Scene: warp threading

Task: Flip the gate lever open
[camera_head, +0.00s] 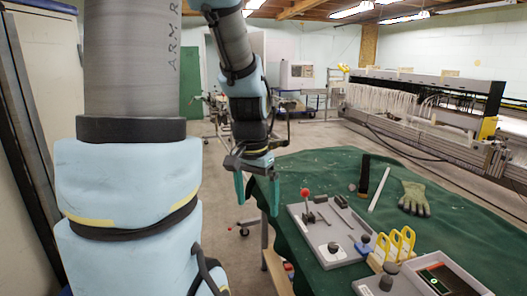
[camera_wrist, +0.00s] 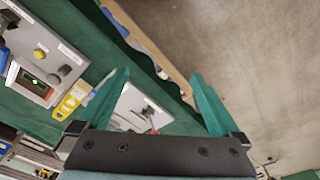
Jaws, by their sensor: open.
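A grey panel (camera_head: 316,232) lies on the green-covered table. A red-knobbed lever (camera_head: 305,193) stands up near its far left corner and looks like the gate lever. Dark slotted parts, a black knob and a blue knob are on or beside the panel. My gripper (camera_head: 257,192) is open and empty, its teal fingers pointing down by the table's left edge, left of the red knob and apart from it. In the wrist view my gripper (camera_wrist: 162,78) shows both fingers spread.
A second grey panel (camera_head: 372,288) with a screen is at the front right. Yellow-handled tools (camera_head: 398,244) stand between the panels. Open floor is left of the table.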

